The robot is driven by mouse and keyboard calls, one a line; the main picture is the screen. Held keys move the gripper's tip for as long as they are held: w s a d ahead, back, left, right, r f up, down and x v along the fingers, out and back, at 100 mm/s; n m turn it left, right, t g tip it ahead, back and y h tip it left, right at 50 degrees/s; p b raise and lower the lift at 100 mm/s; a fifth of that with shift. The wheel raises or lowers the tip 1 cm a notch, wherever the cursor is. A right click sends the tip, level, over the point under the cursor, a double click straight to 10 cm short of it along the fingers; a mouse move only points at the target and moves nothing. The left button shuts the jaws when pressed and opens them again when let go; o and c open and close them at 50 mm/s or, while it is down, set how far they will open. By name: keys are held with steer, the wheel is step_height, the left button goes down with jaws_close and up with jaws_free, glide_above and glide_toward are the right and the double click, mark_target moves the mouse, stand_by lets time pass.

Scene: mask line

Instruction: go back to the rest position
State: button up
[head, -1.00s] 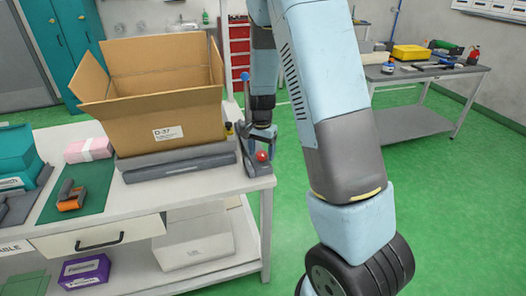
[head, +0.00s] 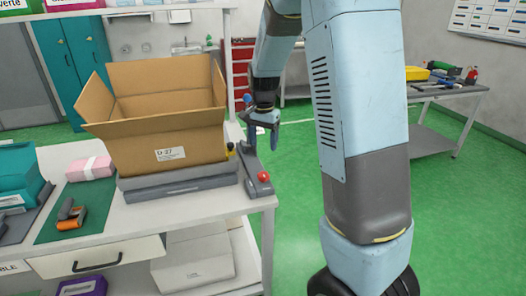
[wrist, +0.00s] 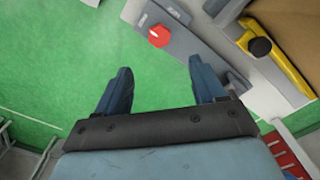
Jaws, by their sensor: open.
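My gripper (head: 264,134) is open and empty in the head view, above and just beyond the right edge of the bench. In the wrist view its two dark fingers (wrist: 160,72) are spread apart, with green floor between them. A grey control box (head: 254,170) with a red button (head: 264,177) stands at the bench's right end, below my gripper. In the wrist view the red button (wrist: 158,36) lies ahead of the fingertips, apart from them.
An open cardboard box (head: 165,125) stands on a grey slab (head: 180,184) on the bench, left of my gripper. A yellow part with a black knob (wrist: 261,47) is near the right finger.

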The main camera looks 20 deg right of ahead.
steer(key=shift+r, duration=0.4)
steer(key=shift+r, duration=0.1)
steer(key=s+r+n+t+y, duration=0.1)
steer(key=s+r+n+t, duration=0.25)
steer(key=s+r, duration=0.9)
steer(key=s+r+n+t, duration=0.1)
steer(key=s+n, duration=0.1)
steer(key=s, duration=0.6)
steer(key=s+r+n+t+h, duration=0.1)
steer(key=s+r+n, duration=0.1)
steer(key=s, duration=0.6)
steer(key=shift+d+r+n, duration=0.3)
steer(key=shift+d+n, duration=0.1)
steer(key=shift+n, duration=0.25)
